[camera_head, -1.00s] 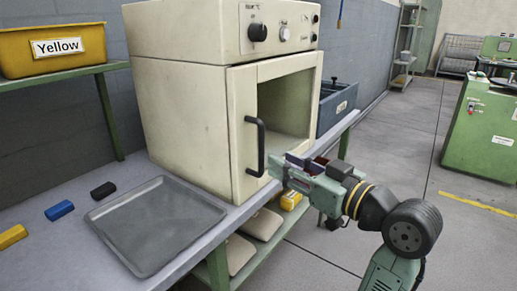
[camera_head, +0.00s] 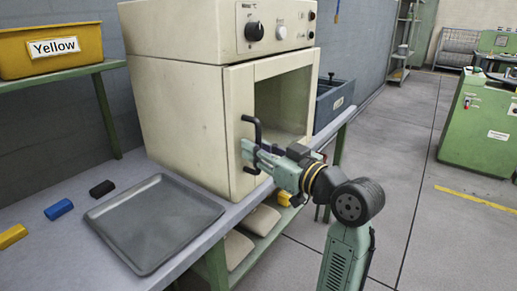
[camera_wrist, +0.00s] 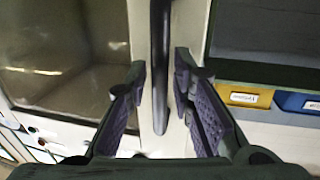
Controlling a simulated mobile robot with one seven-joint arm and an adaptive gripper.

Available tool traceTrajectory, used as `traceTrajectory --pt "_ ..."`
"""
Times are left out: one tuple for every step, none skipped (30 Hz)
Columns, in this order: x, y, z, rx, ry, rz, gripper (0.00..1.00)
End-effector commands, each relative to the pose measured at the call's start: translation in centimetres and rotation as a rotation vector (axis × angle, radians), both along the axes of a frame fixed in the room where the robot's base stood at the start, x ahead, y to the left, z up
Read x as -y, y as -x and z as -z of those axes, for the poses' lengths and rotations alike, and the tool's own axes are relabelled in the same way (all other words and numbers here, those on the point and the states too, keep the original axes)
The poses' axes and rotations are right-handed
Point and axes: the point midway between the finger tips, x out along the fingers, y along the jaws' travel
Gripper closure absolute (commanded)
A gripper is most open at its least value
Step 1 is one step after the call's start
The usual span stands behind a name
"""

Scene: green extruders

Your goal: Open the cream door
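The cream door (camera_head: 238,98) is on the front of the cream oven (camera_head: 175,110) and looks shut, with a large window (camera_head: 283,103). A black vertical bar handle (camera_head: 258,132) is on its left side. My gripper (camera_head: 248,152) is at the handle's middle to lower part in the head view. In the wrist view the handle (camera_wrist: 160,60) runs between my two purple-padded fingers (camera_wrist: 160,85), with a gap on each side. The fingers are open around it; no firm contact shows.
A grey tray (camera_head: 150,262) lies on the bench left of the oven, with blue (camera_head: 58,209), black (camera_head: 102,188) and yellow (camera_head: 12,236) blocks nearby. The floor (camera_head: 405,170) to the right is clear.

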Motion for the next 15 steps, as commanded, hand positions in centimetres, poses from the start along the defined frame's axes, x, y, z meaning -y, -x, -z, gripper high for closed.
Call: traceTrajectory --pt "0.01 0.01 -0.01 0.000 0.000 0.000 0.83" --pt "0.01 0.01 -0.01 0.000 0.000 0.000 0.85" --pt "0.01 0.01 -0.02 0.000 0.000 0.000 0.88" --pt "0.01 0.01 -0.01 0.000 0.000 0.000 0.90" --pt "0.01 0.01 -0.02 0.000 0.000 0.000 0.92" --pt "0.01 0.01 -0.02 0.000 0.000 0.000 0.95" --pt "0.01 0.01 -0.02 0.000 0.000 0.000 0.97" --pt "0.01 0.01 -0.02 0.000 0.000 0.000 0.99" --pt "0.01 0.01 -0.02 0.000 0.000 0.000 1.00" --pt "0.01 0.02 -0.02 0.000 0.000 0.000 1.00" --pt "0.01 0.02 -0.02 0.000 0.000 0.000 1.00" --pt "0.01 0.02 -0.02 0.000 0.000 0.000 1.00" --pt "0.01 0.02 -0.02 0.000 0.000 0.000 1.00" --pt "0.01 0.02 -0.02 0.000 0.000 0.000 1.00" --pt "0.01 0.02 -0.03 0.000 0.000 0.000 1.00"
